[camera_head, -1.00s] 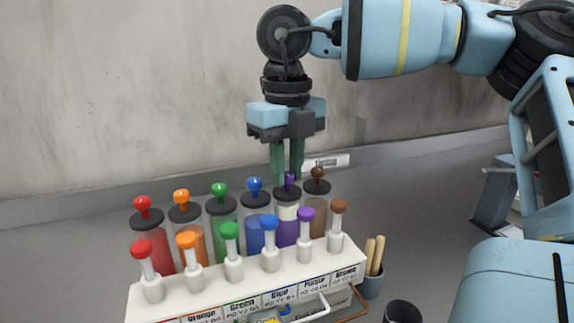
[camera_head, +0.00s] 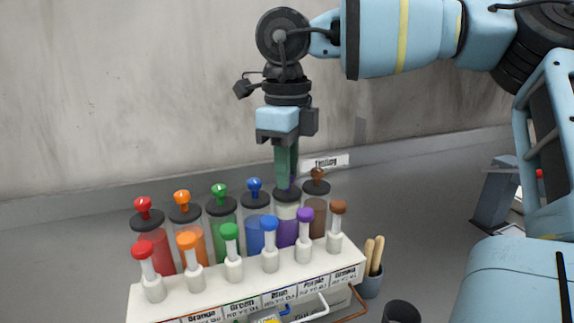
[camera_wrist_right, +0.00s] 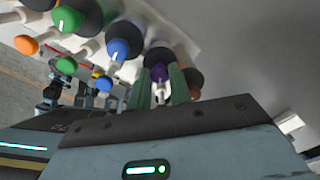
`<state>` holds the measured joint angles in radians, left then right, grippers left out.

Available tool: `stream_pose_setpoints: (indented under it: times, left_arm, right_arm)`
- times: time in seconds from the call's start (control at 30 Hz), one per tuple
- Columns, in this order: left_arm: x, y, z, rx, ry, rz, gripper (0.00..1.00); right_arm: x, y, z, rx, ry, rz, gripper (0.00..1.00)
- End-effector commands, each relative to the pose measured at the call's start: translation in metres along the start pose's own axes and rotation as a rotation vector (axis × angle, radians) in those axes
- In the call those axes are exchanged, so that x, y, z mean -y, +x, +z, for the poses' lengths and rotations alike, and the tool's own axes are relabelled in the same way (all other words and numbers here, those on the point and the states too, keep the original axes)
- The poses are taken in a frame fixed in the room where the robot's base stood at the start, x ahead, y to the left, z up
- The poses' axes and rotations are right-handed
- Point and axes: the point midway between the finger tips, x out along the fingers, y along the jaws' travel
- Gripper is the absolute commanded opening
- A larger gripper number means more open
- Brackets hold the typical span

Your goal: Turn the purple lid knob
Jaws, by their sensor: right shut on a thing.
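The purple lid knob (camera_wrist_right: 159,73) shows between the two green fingers of my right gripper (camera_wrist_right: 163,88) in the wrist view. My right gripper (camera_head: 287,184) points straight down and is shut on this knob. In the head view the fingers hide most of the knob. The purple jar (camera_head: 287,232) stands below, with its dark lid (camera_head: 287,194) on and a pale band above the purple paint. My left gripper is not in view.
Jars with red, orange (camera_head: 185,215), green, blue and brown (camera_head: 316,187) lid knobs stand in the same row, close on both sides. A white rack (camera_head: 210,286) with coloured plungers is in front. A cup with wooden sticks (camera_head: 372,283) stands at the right.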

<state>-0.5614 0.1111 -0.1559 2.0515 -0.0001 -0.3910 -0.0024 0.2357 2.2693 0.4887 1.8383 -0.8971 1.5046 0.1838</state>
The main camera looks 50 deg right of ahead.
Motion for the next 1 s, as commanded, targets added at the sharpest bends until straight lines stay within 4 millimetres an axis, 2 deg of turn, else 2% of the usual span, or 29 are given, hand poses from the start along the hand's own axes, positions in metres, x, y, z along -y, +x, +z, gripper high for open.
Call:
stream_pose_setpoints:
  times: [0.4,1.0]
  left_arm:
    - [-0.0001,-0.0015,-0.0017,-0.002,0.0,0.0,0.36]
    - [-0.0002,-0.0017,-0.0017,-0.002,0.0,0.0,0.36]
  right_arm:
    - [-0.0002,-0.0005,0.0002,0.001,-0.262,-0.001,0.0]
    - [-0.0002,-0.0004,0.0003,0.002,-0.333,-0.001,0.0]
